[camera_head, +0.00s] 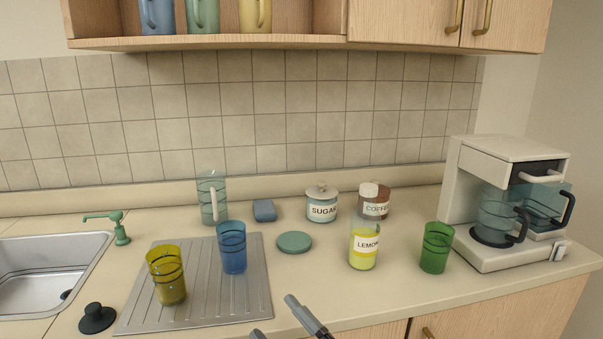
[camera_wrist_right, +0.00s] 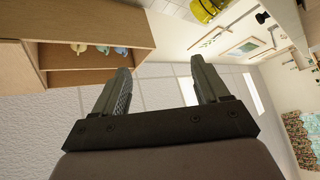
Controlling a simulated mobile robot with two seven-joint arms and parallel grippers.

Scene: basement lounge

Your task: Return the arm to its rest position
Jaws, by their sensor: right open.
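My right gripper (camera_head: 274,317) shows at the bottom edge of the head view, low over the front of the counter. Its two fingers are apart with nothing between them. In the right wrist view my right gripper (camera_wrist_right: 160,78) is also open and empty, with a pale wall and ceiling area beyond it. Most of my right arm is outside the head view. My left gripper is in neither view.
The steel drainboard (camera_head: 200,290) holds a yellow cup (camera_head: 169,283) and a blue cup (camera_head: 232,253). A lemon container (camera_head: 363,250), a green cup (camera_head: 436,247) and a coffee maker (camera_head: 500,170) stand to the right. The counter's front middle is clear.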

